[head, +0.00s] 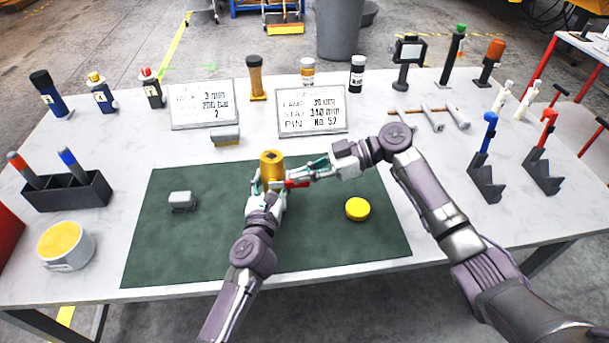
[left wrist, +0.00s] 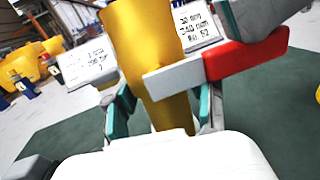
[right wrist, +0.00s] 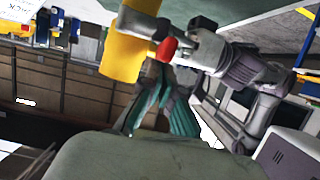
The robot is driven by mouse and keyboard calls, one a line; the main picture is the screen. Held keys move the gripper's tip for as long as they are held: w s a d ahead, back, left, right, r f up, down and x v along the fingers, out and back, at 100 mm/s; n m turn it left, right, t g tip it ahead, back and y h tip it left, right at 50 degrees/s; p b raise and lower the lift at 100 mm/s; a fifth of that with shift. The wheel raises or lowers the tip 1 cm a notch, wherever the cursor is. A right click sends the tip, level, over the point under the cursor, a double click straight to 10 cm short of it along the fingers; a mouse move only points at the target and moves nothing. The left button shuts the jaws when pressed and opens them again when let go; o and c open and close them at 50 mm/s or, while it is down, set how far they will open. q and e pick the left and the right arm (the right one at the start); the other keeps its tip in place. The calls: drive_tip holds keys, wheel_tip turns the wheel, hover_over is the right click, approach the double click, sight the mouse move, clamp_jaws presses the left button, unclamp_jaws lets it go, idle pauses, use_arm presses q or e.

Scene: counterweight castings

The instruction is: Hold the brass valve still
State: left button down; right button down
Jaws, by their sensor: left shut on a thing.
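The brass valve (head: 271,159) is a golden cylinder standing upright near the back middle of the green mat. My left gripper (head: 268,186) is shut on its lower body, with teal fingers on both sides in the left wrist view (left wrist: 160,112). A lever with a pale inner part and a red outer part (left wrist: 245,55) crosses the valve's front and points right. My right gripper (head: 312,172) is at the red part, from the right; whether its fingers close on it is unclear. The right wrist view shows the valve (right wrist: 124,50) and the red end (right wrist: 167,48) beyond its teal fingers.
The green mat (head: 190,250) also bears a grey block (head: 182,201) at left and a yellow disc (head: 357,209) at right. Two printed signs (head: 203,104) (head: 312,112) stand behind the mat. A black holder (head: 66,192) and a yellow-topped tub (head: 67,245) stand at left.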

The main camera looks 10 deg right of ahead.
use_arm(q)
drive_tip(key=shift+d+r, duration=0.2)
drive_tip(key=shift+r, duration=0.25)
use_arm(e)
drive_tip(key=r, duration=0.1)
drive_tip(key=d+r, duration=0.1)
drive_tip(key=r, duration=0.1)
drive_tip(key=shift+r, duration=0.1)
use_arm(q)
drive_tip(key=shift+a+f, duration=0.15)
use_arm(e)
drive_tip(key=v, duration=0.9)
drive_tip(key=shift+d+f, duration=0.25)
drive_tip(key=shift+d, duration=0.05)
use_arm(q)
drive_tip(key=shift+c, duration=1.4)
unclamp_jaws()
